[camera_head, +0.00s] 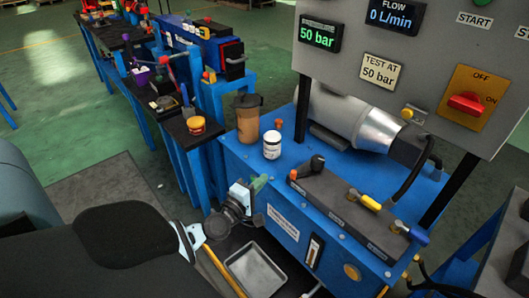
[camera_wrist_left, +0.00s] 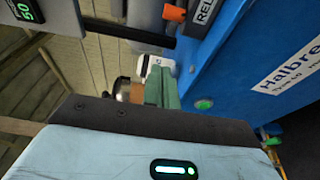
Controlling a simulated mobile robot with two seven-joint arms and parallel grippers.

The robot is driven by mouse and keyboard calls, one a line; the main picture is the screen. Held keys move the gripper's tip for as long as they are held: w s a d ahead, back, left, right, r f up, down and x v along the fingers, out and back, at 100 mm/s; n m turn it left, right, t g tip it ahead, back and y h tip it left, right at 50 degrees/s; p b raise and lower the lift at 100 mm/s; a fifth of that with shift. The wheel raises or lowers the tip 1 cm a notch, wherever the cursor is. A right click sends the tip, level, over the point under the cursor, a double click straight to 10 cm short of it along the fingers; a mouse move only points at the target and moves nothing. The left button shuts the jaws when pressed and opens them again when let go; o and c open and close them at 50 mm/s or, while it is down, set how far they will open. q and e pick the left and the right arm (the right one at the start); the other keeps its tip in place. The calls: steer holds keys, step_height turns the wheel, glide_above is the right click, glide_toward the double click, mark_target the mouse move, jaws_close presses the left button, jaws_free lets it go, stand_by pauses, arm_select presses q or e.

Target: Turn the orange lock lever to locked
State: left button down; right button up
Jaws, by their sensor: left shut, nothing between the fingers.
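A small orange part (camera_head: 293,174), which looks like the lock lever, sits at the left end of the dark valve block on the blue bench. It also shows in the left wrist view (camera_wrist_left: 174,13), at the top beside a dark block with a partly cut-off label. Whether it stands locked cannot be told. My left gripper (camera_head: 259,183) has green fingertips and is shut and empty. It is left of the orange part, in front of the bench's edge and apart from the part. Its fingers (camera_wrist_left: 161,88) point toward a white bottle in the wrist view. My right gripper is not in view.
The valve block (camera_head: 345,212) carries a black lever (camera_head: 317,165), a yellow lever (camera_head: 370,202) and a blue lever (camera_head: 417,236). A white bottle (camera_head: 272,145) and brown cup (camera_head: 248,118) stand behind. A grey tray (camera_head: 255,270) lies below. A panel (camera_head: 430,45) rises at the back right.

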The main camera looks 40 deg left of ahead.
mark_target(302, 173)
arm_select(q)
steer(key=w, duration=0.2)
steer(key=w+b, duration=0.1)
steer(key=w, duration=0.5)
steer(key=shift+a, duration=0.4)
steer(key=d, duration=0.3)
steer(key=shift+s+r+p, duration=0.1)
steer(key=shift+s+p, duration=0.2)
steer(key=shift+s+d, duration=0.1)
steer(key=shift+d, duration=0.3)
steer(key=shift+d, duration=0.1)
